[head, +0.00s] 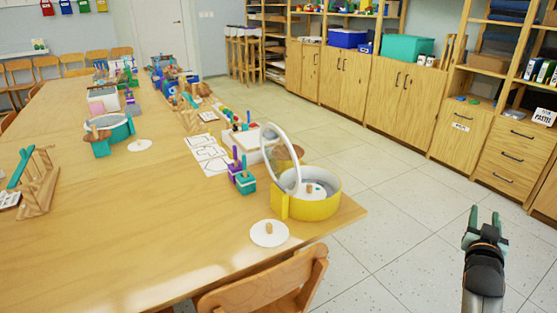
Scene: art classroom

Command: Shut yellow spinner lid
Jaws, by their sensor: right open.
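The yellow spinner (314,207) stands near the right corner of the long wooden table. It is a round yellow tub with a white disc and a small peg inside. Its clear lid (283,152) with a pale rim stands raised, almost upright, at the tub's back left side. My right gripper (484,217) is open and empty, over the floor to the right of the table and apart from the spinner. My left gripper is not in view.
A white disc with a wooden knob (269,233) lies in front of the spinner. Purple and teal blocks (241,178) holding upright sticks stand left of it. A wooden chair (265,285) is at the near table edge. Floor (400,220) between table and cabinets (400,88) is clear.

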